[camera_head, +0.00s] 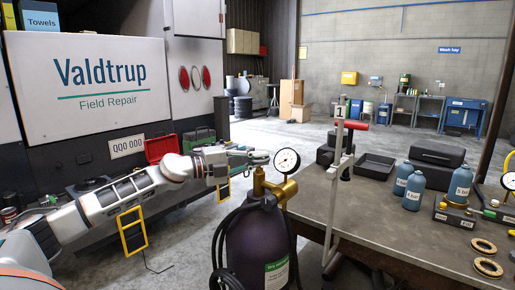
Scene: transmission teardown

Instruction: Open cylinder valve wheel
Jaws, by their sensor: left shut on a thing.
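A dark gas cylinder (256,243) with a green label stands upright in front of the workbench, with a black hose coiled on its left. Its brass valve (272,187) carries a round pressure gauge (287,161). A small grey valve wheel (259,157) sits at the top of the valve. My left arm reaches in from the left, and its gripper (250,155) is at the wheel, shut on it. The fingers are small here and partly merge with the wheel. My right gripper is not in view.
The workbench (385,215) on the right holds blue bottles (413,191), black cases (436,153) and brass rings (488,268). A Valdtrup truck (95,85) stands at left; the floor behind is open.

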